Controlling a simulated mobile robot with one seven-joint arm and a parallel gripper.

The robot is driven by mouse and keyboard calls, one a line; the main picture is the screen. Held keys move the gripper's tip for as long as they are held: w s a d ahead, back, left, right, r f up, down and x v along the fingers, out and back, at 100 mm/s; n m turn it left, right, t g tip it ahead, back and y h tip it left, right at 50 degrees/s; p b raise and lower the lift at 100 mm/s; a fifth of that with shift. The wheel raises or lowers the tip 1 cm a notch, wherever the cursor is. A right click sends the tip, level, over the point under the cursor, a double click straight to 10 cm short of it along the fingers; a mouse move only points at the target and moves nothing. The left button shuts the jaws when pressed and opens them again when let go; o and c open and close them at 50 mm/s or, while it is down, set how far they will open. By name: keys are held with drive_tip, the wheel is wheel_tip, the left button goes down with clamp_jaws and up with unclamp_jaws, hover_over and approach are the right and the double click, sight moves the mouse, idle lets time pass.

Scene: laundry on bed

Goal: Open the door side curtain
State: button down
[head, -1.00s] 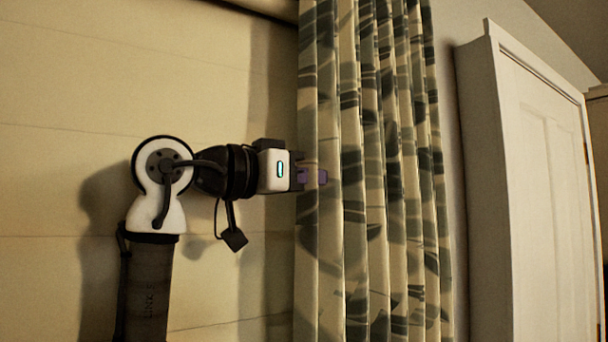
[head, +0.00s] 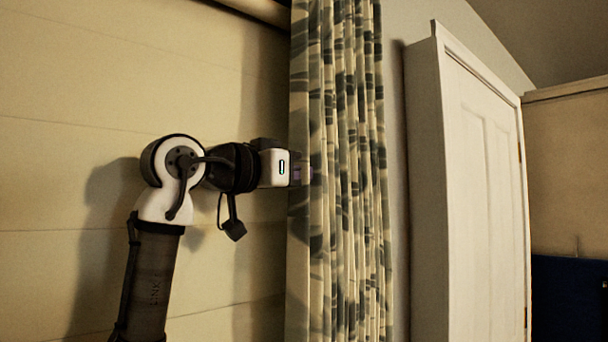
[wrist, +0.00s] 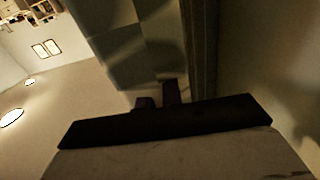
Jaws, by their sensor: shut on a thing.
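The patterned curtain (head: 345,200) hangs in narrow folds, bunched beside the door frame in the head view. My gripper (head: 304,173) is at the curtain's left edge, pointing right, and is shut on it. Its fingertips are mostly hidden by the fabric. In the wrist view the curtain (wrist: 140,45) rises in front of my gripper (wrist: 158,97), whose dark fingers meet the fabric's lower part.
A cream blind or panelled surface (head: 60,180) covers the left, bare of curtain. A white door (head: 482,200) in its frame stands right of the curtain. A dark blue thing (head: 568,295) shows at the lower right.

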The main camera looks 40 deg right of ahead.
drive_tip(key=c, duration=1.6)
unclamp_jaws()
drive_tip(key=shift+o, duration=0.2)
drive_tip(key=a+b, duration=0.4)
drive_tip(key=a, duration=1)
drive_tip(key=shift+s, duration=0.25)
